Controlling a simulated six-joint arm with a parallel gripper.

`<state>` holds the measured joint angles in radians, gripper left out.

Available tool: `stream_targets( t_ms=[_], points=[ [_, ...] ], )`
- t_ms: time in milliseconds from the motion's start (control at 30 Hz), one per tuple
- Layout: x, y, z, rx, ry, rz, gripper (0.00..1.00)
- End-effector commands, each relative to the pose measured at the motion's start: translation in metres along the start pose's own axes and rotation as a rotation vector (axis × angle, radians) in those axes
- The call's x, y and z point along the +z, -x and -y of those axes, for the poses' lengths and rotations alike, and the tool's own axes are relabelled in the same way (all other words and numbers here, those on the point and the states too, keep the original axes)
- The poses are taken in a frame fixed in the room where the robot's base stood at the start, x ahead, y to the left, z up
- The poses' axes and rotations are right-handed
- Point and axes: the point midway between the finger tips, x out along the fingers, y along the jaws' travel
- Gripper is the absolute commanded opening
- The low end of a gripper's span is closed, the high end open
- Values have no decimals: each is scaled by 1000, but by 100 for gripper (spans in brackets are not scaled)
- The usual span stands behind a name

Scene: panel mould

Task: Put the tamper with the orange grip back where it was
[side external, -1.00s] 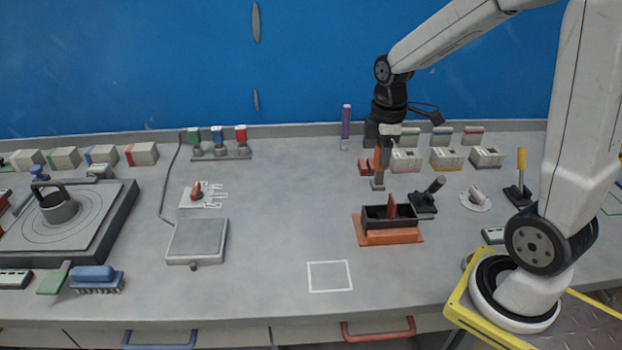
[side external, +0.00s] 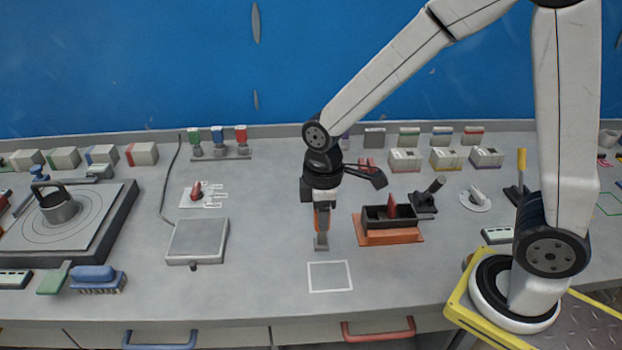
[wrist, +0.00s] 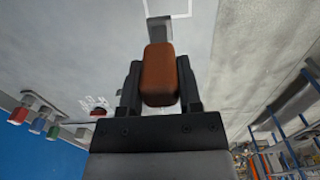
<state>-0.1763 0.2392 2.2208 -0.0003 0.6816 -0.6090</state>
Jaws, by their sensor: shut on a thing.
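The tamper with the orange grip (side external: 322,221) hangs upright below my gripper (side external: 322,206), its grey foot (side external: 321,243) at the bottom. In the wrist view the orange-brown grip (wrist: 160,75) sits between both fingers of my gripper (wrist: 160,92), which is shut on it. The tamper is just behind a white outlined square (side external: 330,276) on the bench. I cannot tell exactly how high the foot is above the bench. The square is empty.
A dark mould box on an orange base (side external: 372,238) stands close on the right, with a red piece in it. A grey scale plate (side external: 197,240) stands to the left. The bench (side external: 270,285) between is clear. Drawer handles (side external: 378,331) line the front edge.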

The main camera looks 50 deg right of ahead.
Motion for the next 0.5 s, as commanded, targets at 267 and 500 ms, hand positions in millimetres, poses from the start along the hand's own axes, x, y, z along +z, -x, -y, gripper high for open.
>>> stream_targets(
  t_ms=[267,500],
  points=[
    [-2,-3,3,0,-1,0,0],
    [-2,-22,3,-2,-1,2,0]
  ],
)
